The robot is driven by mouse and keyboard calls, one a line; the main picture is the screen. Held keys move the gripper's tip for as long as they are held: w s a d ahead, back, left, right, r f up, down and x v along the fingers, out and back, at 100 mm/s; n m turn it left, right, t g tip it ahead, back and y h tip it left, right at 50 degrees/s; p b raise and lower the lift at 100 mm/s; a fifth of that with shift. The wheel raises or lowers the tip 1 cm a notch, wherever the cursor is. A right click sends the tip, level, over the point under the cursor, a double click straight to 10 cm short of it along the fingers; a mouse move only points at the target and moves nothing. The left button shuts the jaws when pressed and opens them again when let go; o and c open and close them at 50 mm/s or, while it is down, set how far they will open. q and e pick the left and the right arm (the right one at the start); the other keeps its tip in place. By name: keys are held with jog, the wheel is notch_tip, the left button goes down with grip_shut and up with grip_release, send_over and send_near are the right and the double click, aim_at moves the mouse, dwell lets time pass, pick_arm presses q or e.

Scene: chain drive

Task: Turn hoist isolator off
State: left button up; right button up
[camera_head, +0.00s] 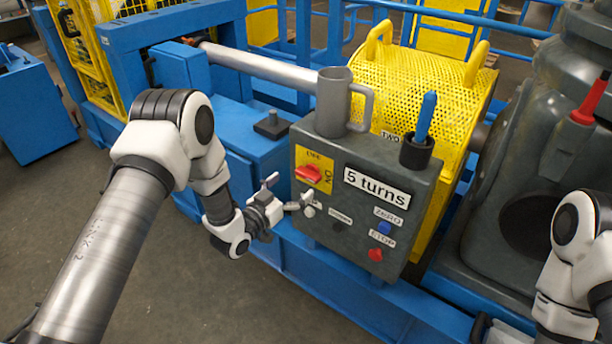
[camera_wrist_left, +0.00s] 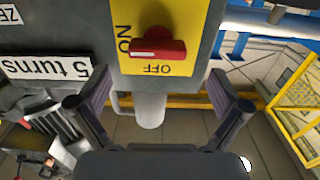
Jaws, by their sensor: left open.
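The hoist isolator is a red rotary knob (camera_head: 308,173) on a yellow plate (camera_head: 327,184) marked ON and OFF, on the front of a dark grey control box (camera_head: 345,211). In the left wrist view, which is upside down, the knob (camera_wrist_left: 158,49) lies crosswise. Its white-marked end points at the ON label. My left gripper (camera_head: 287,191) is open and empty, in front of the box, a little below and left of the knob. Its two fingers (camera_wrist_left: 158,94) show spread apart in the left wrist view, with the knob above and between them, not touched. My right gripper is out of view.
A grey mug (camera_head: 333,105) and a holder (camera_head: 416,153) with a blue pen (camera_head: 426,115) stand on the box. A blue button (camera_head: 384,228) and a red button (camera_head: 375,255) sit lower right of the knob. A yellow mesh guard (camera_head: 428,90) stands behind.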

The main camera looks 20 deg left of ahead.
aim_at(305, 177)
pick_arm(q)
jog(key=x, duration=0.5)
jog(key=shift+d+r, duration=0.1)
jog(key=shift+d, duration=0.2)
jog(key=shift+w+d, duration=0.1)
jog(key=shift+w, duration=0.4)
jog(key=c, duration=1.2)
jog(key=shift+o, duration=0.2)
